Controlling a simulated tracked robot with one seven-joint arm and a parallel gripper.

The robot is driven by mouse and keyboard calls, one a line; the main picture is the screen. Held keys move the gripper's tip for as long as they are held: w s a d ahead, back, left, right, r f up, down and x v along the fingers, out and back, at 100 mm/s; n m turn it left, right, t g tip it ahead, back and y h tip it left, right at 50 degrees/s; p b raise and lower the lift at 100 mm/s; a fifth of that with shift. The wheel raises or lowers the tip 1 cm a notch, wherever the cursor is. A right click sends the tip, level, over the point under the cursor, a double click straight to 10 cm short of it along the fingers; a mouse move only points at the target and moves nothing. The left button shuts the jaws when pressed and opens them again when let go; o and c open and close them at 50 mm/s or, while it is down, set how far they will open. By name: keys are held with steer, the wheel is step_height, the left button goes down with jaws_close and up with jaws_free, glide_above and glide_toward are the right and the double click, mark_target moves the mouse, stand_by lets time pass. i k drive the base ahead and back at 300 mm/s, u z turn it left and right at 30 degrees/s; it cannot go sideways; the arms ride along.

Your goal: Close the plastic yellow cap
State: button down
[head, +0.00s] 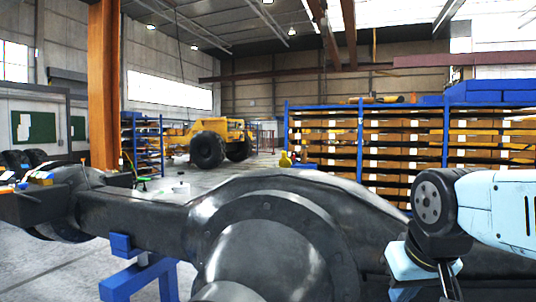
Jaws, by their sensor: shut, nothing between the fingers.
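A small yellow object (285,159) shows at the top edge of the big dark casting (290,190), near the middle of the view. It may be the plastic yellow cap, but it is too small to tell its shape or whether it is open. I cannot tell whether it sits on the casting or behind it. My gripper (449,286) is at the lower right, in front of the casting, pointing down. Its dark fingers are shut and empty, and their tips are near the bottom edge of the picture. It is well apart from the yellow object.
The casting fills the foreground, with a blue stand (140,275) under its left part. Small coloured items (40,177) lie on its far left end. Blue shelving (365,140) with stacked trays stands behind. A yellow vehicle (208,140) and an orange column (103,85) are farther back.

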mark_target(284, 162)
steer(key=z, duration=0.2)
steer(key=i, duration=0.85)
steer(key=u, duration=0.1)
